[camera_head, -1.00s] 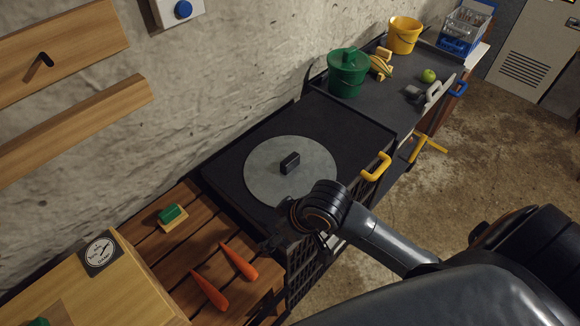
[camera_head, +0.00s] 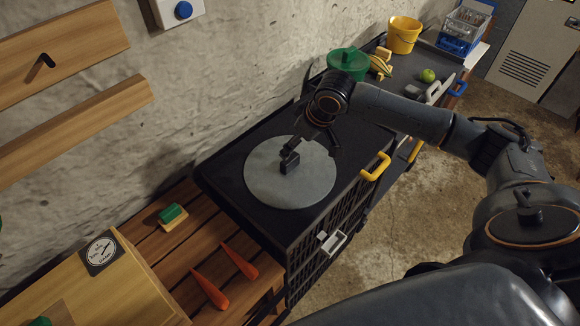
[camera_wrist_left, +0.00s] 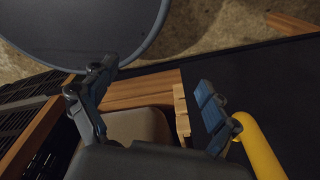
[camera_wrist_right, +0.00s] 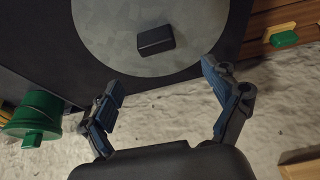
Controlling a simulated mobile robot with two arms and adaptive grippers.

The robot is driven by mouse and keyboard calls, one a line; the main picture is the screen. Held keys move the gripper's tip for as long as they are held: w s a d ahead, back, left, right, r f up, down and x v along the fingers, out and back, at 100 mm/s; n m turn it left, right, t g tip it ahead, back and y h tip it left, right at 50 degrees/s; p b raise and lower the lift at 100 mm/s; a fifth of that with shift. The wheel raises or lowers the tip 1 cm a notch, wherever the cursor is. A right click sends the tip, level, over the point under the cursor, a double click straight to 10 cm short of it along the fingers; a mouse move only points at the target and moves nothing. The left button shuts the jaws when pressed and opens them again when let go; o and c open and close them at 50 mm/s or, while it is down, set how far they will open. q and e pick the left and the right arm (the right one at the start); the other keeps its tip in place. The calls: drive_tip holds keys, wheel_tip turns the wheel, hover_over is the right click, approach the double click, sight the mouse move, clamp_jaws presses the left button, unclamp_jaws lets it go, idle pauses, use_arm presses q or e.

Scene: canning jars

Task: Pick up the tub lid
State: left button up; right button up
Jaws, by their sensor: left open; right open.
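A round grey lid (camera_head: 265,185) with a black block handle (camera_head: 289,163) lies flat on a black slatted box (camera_head: 225,165). The lid (camera_wrist_right: 125,50) and its handle (camera_wrist_right: 156,40) also show ahead of my right gripper (camera_wrist_right: 162,80). In the head view, my right gripper (camera_head: 312,143) is open above the lid's far edge; one finger overlaps the handle, and contact cannot be told. In its wrist view, the handle lies beyond the fingertips, not between them. My left gripper (camera_wrist_left: 156,78) is open and empty in its wrist view; it is not identifiable in the head view.
A yellow handle (camera_head: 376,167) sticks up at the box's right edge. A green lidded tub (camera_head: 347,63) stands behind my right arm. Orange pegs (camera_head: 209,290) and a green-handled block (camera_head: 171,213) lie on the wooden slats. A rough wall (camera_head: 230,70) runs close behind.

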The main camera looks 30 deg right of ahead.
sight(290, 158)
drive_tip(key=x, duration=0.5)
drive_tip(key=shift+w+f, duration=0.1)
drive_tip(key=shift+f, duration=0.05)
drive_tip(key=shift+w+f+p, duration=0.15)
drive_tip(key=shift+f+p, duration=0.35)
drive_tip(key=shift+p, duration=0.05)
drive_tip(key=p+x, duration=0.1)
drive_tip(key=x, duration=0.2)
drive_tip(key=shift+d+f, duration=0.15)
drive_tip(key=shift+f, duration=0.1)
drive_tip(key=shift+w+f, duration=0.15)
drive_tip(key=shift+f, duration=0.3)
drive_tip(key=c, duration=1.3)
drive_tip(key=shift+c, duration=0.6)
drive_tip(key=shift+r, duration=0.15)
